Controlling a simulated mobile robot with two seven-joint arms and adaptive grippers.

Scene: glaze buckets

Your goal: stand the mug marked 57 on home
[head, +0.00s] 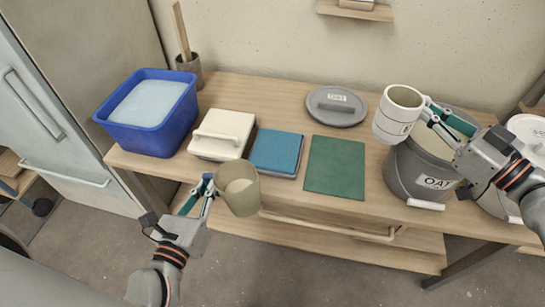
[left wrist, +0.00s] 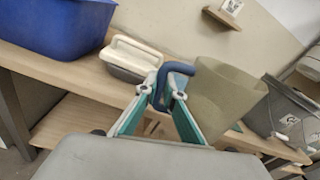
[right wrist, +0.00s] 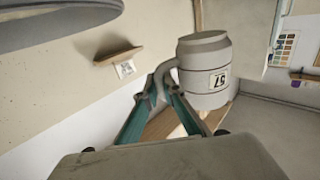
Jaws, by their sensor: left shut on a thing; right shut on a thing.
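A white-grey mug marked 57 (head: 398,115) is held in the air above the left part of the grey bucket, roughly upright. My right gripper (head: 430,112) is shut on its handle; the label shows in the right wrist view on the mug (right wrist: 205,75). My left gripper (head: 211,186) is shut on the blue handle (left wrist: 178,72) of an olive-beige mug (head: 241,195), held by the table's front edge. That mug looks pale inside. A dark green mat (head: 335,167) and a blue square pad (head: 277,152) lie bare on the table. No marking shows which place is home.
An open grey bucket labelled OAT (head: 402,178) stands at the right, another container (head: 528,135) beyond it. A grey labelled lid (head: 336,106) lies at the back. A white-topped block with a handle (head: 222,134) and a blue tub (head: 150,112) stand at the left.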

